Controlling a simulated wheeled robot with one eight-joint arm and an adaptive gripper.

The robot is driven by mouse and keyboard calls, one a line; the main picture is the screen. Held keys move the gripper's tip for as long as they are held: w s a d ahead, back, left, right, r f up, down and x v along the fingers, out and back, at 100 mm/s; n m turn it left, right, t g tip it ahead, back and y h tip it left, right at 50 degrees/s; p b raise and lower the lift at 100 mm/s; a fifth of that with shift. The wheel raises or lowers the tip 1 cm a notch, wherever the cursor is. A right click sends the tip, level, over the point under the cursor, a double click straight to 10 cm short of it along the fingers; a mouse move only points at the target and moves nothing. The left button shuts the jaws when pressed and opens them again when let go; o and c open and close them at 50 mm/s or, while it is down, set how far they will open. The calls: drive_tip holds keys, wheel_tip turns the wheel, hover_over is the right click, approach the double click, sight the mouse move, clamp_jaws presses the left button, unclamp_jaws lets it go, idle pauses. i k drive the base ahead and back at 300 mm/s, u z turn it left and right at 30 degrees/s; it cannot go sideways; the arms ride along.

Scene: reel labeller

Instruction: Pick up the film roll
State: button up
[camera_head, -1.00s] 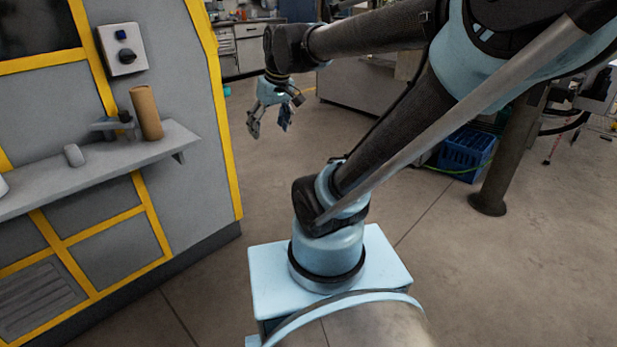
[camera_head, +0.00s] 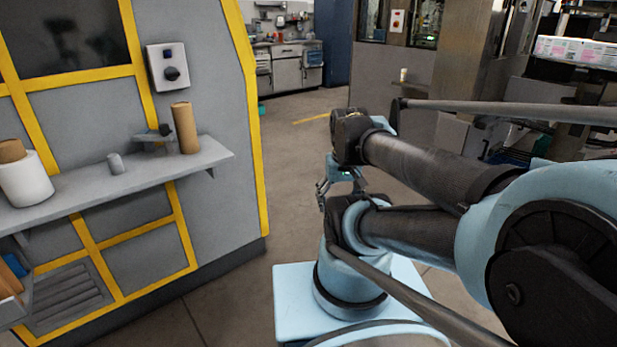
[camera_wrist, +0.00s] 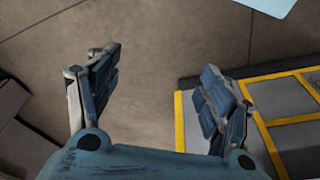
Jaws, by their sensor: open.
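A white roll with a brown core (camera_head: 27,182), which looks like the film roll, stands upright at the left end of the grey shelf (camera_head: 120,180). It is at the left side of the head view and does not show in the wrist view. My gripper (camera_head: 340,190) hangs over the floor to the right of the shelf, well apart from the roll.
A brown cardboard tube (camera_head: 185,128), a small grey cylinder (camera_head: 115,163) and a dark-topped fixture (camera_head: 152,138) are on the shelf. The grey and yellow machine (camera_head: 220,190) stands behind the shelf. A box with something blue (camera_head: 12,280) is low at left.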

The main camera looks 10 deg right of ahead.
sight(25, 181)
drive_tip(key=u, duration=3.15)
